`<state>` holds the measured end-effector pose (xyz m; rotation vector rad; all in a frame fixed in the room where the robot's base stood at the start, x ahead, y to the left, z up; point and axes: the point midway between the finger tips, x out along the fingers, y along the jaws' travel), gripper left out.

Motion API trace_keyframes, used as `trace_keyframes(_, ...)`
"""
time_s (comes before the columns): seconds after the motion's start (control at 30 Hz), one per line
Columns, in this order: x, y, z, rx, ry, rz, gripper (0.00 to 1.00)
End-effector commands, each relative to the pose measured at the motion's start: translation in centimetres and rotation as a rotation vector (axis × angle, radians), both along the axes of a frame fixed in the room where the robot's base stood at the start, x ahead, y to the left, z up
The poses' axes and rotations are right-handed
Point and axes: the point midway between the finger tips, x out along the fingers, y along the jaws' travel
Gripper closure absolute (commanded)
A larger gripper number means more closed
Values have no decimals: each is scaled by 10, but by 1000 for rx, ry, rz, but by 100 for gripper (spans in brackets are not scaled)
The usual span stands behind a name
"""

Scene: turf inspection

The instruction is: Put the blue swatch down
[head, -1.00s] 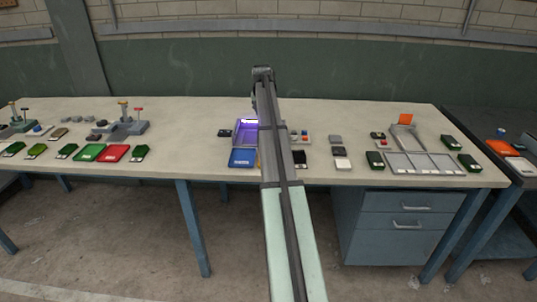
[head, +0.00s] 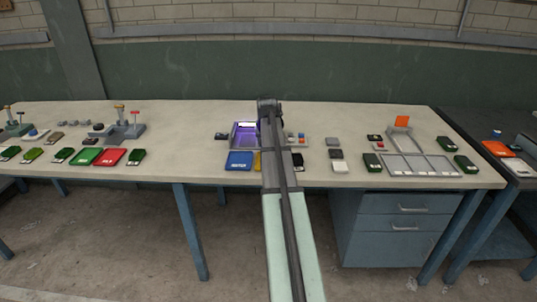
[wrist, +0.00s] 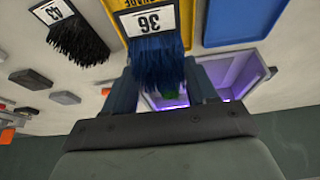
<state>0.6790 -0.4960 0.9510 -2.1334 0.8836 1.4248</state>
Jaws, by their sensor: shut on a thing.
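The blue swatch (wrist: 157,62) is a tuft of dark blue fibres with a white label reading 36. It sits between the two fingers of my gripper (wrist: 163,80), which is shut on it. In the wrist view its label end overlaps the yellow tray (wrist: 114,5), which has black lettering. I cannot tell whether the swatch touches the tray or hangs just above it. In the head view my arm hides the gripper and the swatch; only a strip of the yellow tray (head: 257,162) shows.
A purple-lit box (head: 235,134) stands behind the trays; something green shows by it in the wrist view. A blue tray (head: 239,161) is left of the yellow one. A black swatch (wrist: 80,42) labelled 43 lies on the other side. Grey pieces lie beyond it.

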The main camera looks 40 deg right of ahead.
Motion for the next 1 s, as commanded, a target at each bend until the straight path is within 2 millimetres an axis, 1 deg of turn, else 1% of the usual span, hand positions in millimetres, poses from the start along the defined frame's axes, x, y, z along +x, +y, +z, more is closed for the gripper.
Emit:
trace_keyframes(0.03,-1,1,-8,1,1,0,76)
trace_keyframes(0.27,0,0,-22,0,0,0,76)
trace_keyframes(0.5,0,0,-49,0,1,0,76)
trace_keyframes(0.6,0,0,-53,1,1,0,76)
trace_keyframes(0.93,0,0,-55,1,1,0,76)
trace_keyframes(0.97,0,0,-55,1,1,0,42)
trace_keyframes(1.0,0,0,-55,0,0,0,38)
